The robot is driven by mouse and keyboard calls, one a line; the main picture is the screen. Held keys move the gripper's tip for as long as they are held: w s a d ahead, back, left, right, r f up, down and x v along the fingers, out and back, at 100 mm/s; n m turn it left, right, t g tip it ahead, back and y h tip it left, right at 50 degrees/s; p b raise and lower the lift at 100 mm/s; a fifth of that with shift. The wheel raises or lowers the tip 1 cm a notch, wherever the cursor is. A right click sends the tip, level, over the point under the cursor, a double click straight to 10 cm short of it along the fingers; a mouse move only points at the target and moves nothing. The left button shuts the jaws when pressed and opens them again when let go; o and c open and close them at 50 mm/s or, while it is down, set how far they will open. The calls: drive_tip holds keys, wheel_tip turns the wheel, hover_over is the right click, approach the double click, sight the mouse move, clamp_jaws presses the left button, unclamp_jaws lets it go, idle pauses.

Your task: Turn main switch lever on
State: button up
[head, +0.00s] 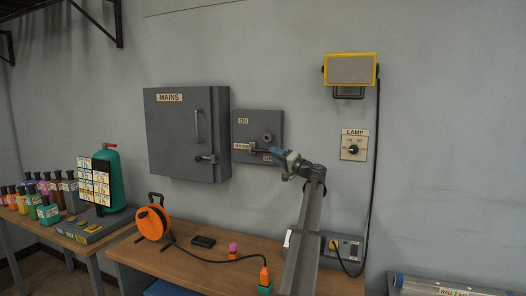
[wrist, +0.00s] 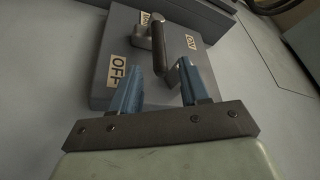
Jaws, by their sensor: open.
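The main switch box (head: 270,120) is a grey box on the wall with ON, OFF and MAIN labels. In the wrist view, its face (wrist: 108,55) shows the OFF label to the left and ON to the right. The lever has a dark handle (head: 243,147) that lies about level in the head view, at the MAIN label. In the wrist view the handle (wrist: 158,38) points at the gap between my fingers. My gripper (head: 278,154) is at the box's lower right. Its blue fingers (wrist: 158,73) are open, with the handle's near end around their tips; contact is unclear.
The grey MAINS cabinet (head: 180,135) with its own handle stands left of the box. A lamp switch (head: 354,145) and yellow lamp (head: 350,69) are to the right. The bench (head: 195,272) below bears an orange cable reel (head: 153,219).

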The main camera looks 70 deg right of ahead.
sight(260, 150)
drive_tip(key=x, duration=0.7)
drive_tip(key=shift+w+d+r, duration=0.1)
drive_tip(key=shift+w+d, duration=0.05)
drive_tip(key=shift+w, duration=0.2)
clamp_jaws()
